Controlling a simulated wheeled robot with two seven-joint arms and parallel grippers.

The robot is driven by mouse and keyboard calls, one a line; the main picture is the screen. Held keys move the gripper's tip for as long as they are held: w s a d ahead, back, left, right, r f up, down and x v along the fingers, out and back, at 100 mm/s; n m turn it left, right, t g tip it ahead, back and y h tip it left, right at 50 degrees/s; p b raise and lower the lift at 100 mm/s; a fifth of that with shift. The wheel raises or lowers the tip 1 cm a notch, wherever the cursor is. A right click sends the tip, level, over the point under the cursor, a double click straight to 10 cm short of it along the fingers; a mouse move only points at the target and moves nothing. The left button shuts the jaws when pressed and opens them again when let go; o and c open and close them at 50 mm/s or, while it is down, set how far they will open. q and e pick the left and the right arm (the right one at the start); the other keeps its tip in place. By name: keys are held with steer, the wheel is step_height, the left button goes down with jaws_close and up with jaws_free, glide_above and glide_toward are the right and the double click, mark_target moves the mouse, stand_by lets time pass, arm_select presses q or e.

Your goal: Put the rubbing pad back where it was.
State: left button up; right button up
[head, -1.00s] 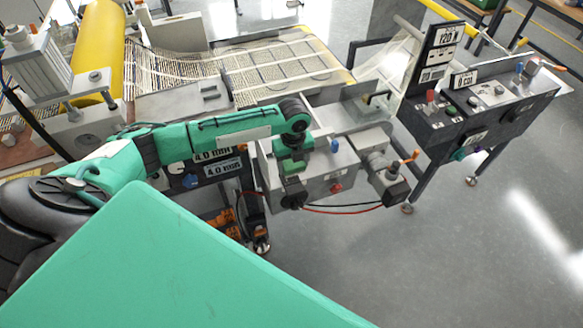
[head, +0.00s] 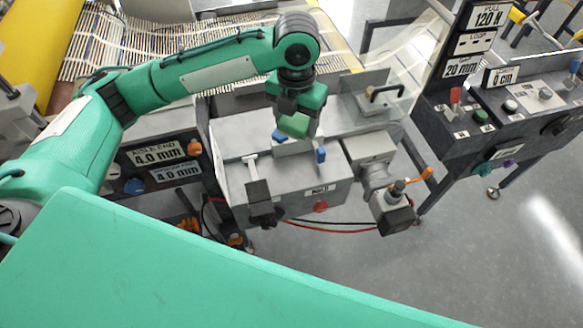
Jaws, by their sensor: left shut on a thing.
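The rubbing pad seems to be the small light-green block (head: 294,125) at the lower end of my left gripper (head: 296,112). The gripper is shut on it and points down over the grey metal box (head: 235,150). From this angle I cannot tell whether the pad touches the box top or hangs above it. The fingertips are partly hidden by the gripper body and the pad. My right gripper is not in view.
Blue knobs (head: 321,155), a white lever with a black end (head: 258,190) and a motor with an orange crank (head: 385,180) stand close by. A black handle (head: 385,92) lies behind to the right. The control panel (head: 480,115) stands farther right.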

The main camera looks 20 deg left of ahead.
arm_select(q)
steer(key=shift+f, duration=0.35)
step_height(320, 180, down, 6)
steer(key=p, duration=0.3)
glide_above(294, 178)
step_height(294, 178, down, 9)
steer(key=shift+r, duration=0.1)
step_height(294, 178, down, 4)
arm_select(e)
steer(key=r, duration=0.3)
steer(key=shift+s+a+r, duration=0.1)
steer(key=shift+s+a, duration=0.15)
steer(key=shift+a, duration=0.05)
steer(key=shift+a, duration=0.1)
arm_select(q)
steer(key=shift+f, duration=0.2)
steer(key=o, duration=1)
steer(key=shift+c, duration=0.2)
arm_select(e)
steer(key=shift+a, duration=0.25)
